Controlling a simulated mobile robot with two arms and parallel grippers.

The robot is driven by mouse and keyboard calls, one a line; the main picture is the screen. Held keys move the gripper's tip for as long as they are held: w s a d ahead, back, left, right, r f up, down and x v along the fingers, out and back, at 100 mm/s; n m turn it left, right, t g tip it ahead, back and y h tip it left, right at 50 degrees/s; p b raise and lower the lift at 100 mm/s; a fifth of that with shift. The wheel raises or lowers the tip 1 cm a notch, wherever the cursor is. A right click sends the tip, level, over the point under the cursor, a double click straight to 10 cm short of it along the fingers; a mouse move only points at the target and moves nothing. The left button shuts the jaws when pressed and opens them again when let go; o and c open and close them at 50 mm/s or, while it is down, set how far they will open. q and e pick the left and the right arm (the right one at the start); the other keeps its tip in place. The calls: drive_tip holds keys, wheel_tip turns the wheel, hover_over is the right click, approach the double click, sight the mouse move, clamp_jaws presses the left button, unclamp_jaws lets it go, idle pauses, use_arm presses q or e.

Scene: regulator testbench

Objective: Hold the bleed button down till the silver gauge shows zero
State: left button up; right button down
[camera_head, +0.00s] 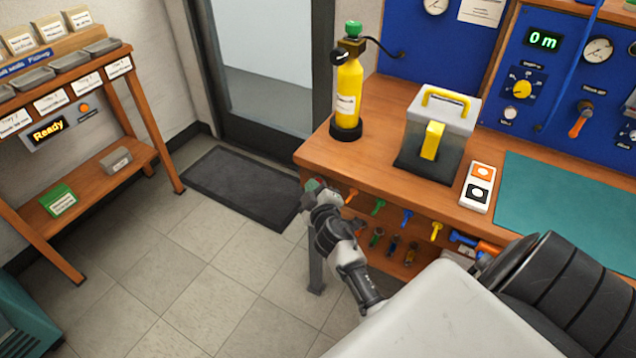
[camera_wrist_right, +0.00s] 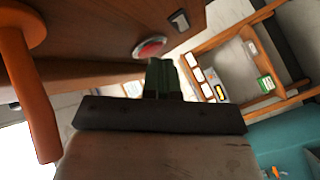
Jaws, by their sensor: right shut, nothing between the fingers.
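My right gripper (camera_head: 314,188) is at the front left corner of the wooden workbench. In the right wrist view its dark green fingers (camera_wrist_right: 163,78) are together and empty. A round red button with a pale ring (camera_wrist_right: 150,47) is just beyond the fingertips, on the wood; whether they touch it I cannot tell. No label on it is readable, so I cannot tell if it is the bleed button. A round pale-faced gauge (camera_head: 598,50) is on the blue panel, and another gauge (camera_head: 435,5) is cut by the top edge. Their readings are too small to tell. My left gripper is not in view.
A yellow cylinder (camera_head: 348,95), a case with a yellow handle (camera_head: 440,130) and a two-button box (camera_head: 478,187) stand on the workbench (camera_head: 385,90). Coloured tools hang along its front.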

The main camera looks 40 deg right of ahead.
drive_tip(key=shift+s+a, duration=0.35)
drive_tip(key=shift+a, duration=0.45)
drive_tip(key=shift+s+a+b, duration=0.25)
drive_tip(key=shift+s+a, duration=0.05)
drive_tip(key=shift+a, duration=0.5)
drive_tip(key=shift+s+a+b, duration=0.25)
drive_tip(key=shift+s+a, duration=0.1)
drive_tip(key=shift+a, duration=0.4)
drive_tip(key=shift+s+a+b, duration=0.25)
drive_tip(key=shift+s+a, duration=0.05)
drive_tip(key=shift+a, duration=0.5)
